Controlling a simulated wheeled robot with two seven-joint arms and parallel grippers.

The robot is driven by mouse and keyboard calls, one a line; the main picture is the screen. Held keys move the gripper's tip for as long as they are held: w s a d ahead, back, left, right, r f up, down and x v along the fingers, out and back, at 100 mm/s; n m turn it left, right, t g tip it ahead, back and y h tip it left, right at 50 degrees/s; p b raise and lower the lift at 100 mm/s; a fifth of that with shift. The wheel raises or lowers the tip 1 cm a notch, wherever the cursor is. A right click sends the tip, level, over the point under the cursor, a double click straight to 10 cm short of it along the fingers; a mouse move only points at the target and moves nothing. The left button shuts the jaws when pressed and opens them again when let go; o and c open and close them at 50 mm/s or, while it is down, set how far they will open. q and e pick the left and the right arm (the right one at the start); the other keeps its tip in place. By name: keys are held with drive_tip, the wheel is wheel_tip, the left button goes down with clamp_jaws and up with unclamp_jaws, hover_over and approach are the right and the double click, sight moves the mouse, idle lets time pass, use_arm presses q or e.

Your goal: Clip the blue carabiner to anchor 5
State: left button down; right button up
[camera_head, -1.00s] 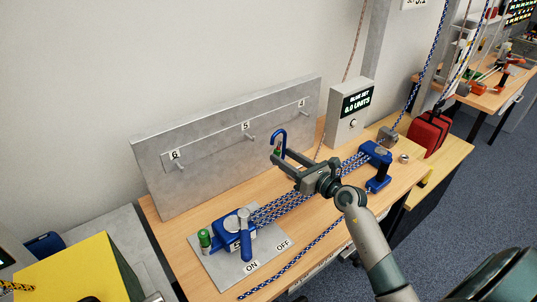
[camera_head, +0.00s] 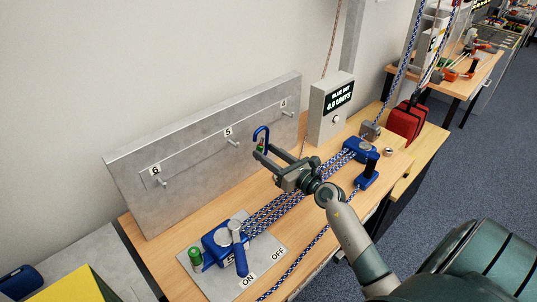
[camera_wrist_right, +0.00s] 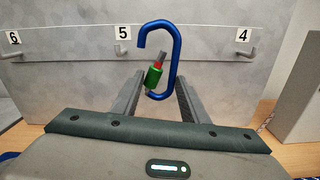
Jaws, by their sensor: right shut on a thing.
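The blue carabiner (camera_head: 262,135) is a blue hook with a green sleeve and a bit of red on its gate side. My right gripper (camera_head: 262,154) is shut on its lower part and holds it upright. In the right wrist view the carabiner (camera_wrist_right: 173,55) stands between the fingers (camera_wrist_right: 157,92), with a gap at its upper left. Anchor 5 (camera_head: 232,142) is a short peg under the label 5 on the grey panel. In the head view the carabiner is just right of this peg; they look apart. In the wrist view, label 5 (camera_wrist_right: 123,32) is left of the carabiner. My left gripper is not in view.
Anchor 6 (camera_head: 162,182) and anchor 4 (camera_head: 289,113) flank anchor 5 on the panel (camera_head: 205,190). A display box (camera_head: 331,108) stands right of the panel. Blue-white ropes (camera_head: 285,205) run between blue pulley blocks on the table below my arm.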

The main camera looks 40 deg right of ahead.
sight(261, 149)
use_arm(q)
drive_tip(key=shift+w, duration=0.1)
use_arm(e)
drive_tip(key=shift+w, duration=0.1)
drive_tip(key=w, duration=0.3)
drive_tip(key=shift+a+b, duration=0.25)
drive_tip(key=shift+b, duration=0.05)
use_arm(q)
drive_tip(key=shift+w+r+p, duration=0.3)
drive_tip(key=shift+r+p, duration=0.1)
drive_tip(key=shift+p, duration=0.3)
use_arm(e)
drive_tip(key=shift+w+a, duration=0.1)
drive_tip(key=shift+w, duration=0.65)
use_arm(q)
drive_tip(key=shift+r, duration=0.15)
use_arm(e)
drive_tip(key=shift+a+r, duration=0.1)
drive_tip(key=shift+a, duration=0.05)
